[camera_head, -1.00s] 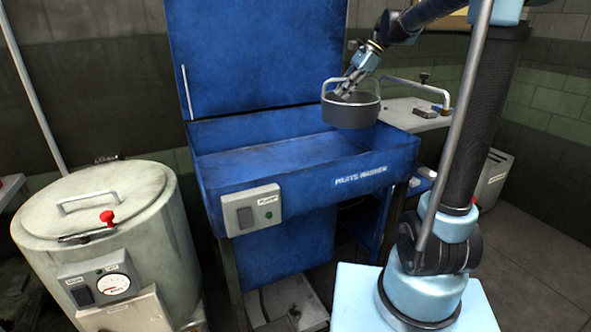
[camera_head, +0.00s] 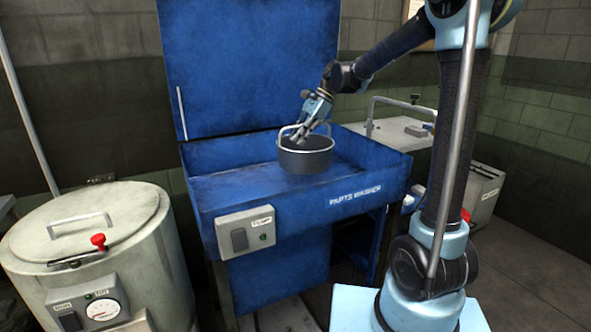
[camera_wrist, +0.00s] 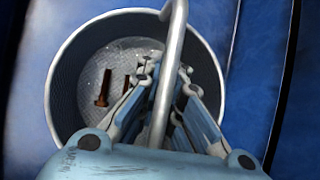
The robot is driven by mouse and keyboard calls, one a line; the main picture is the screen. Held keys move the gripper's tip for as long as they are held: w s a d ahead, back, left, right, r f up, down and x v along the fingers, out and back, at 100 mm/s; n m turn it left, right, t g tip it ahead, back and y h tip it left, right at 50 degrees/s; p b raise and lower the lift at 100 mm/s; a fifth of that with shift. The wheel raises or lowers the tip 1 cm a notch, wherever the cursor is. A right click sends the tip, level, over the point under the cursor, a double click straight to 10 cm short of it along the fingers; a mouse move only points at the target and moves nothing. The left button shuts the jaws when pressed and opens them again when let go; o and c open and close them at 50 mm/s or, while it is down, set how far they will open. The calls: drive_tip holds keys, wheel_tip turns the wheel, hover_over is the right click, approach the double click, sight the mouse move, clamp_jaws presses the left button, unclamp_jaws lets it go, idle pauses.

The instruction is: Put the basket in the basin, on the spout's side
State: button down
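The dark grey round basket (camera_head: 306,160), with a thin arched metal handle, is over the right-middle part of the blue basin (camera_head: 230,200). I cannot tell whether its bottom touches the basin floor. My gripper (camera_head: 308,135) is at the handle, pointing down. In the wrist view my gripper (camera_wrist: 168,75) has its fingers on both sides of the handle bar (camera_wrist: 175,40) and seems shut on it. Two brown bolts (camera_wrist: 102,88) lie inside the basket (camera_wrist: 62,90).
The raised blue lid (camera_head: 250,65) stands behind the basin. A grey switch box (camera_head: 246,232) is on the basin's front. A light counter (camera_head: 395,133) is at the right. A round lidded tank (camera_head: 95,230) is at the left. The basin's left part is clear.

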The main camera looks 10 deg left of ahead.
drive_tip(key=shift+f, duration=3.7)
drive_tip(key=c, duration=1.8)
unclamp_jaws()
drive_tip(key=shift+o, duration=0.2)
drive_tip(key=shift+r, duration=0.1)
drive_tip(key=v, duration=1.2)
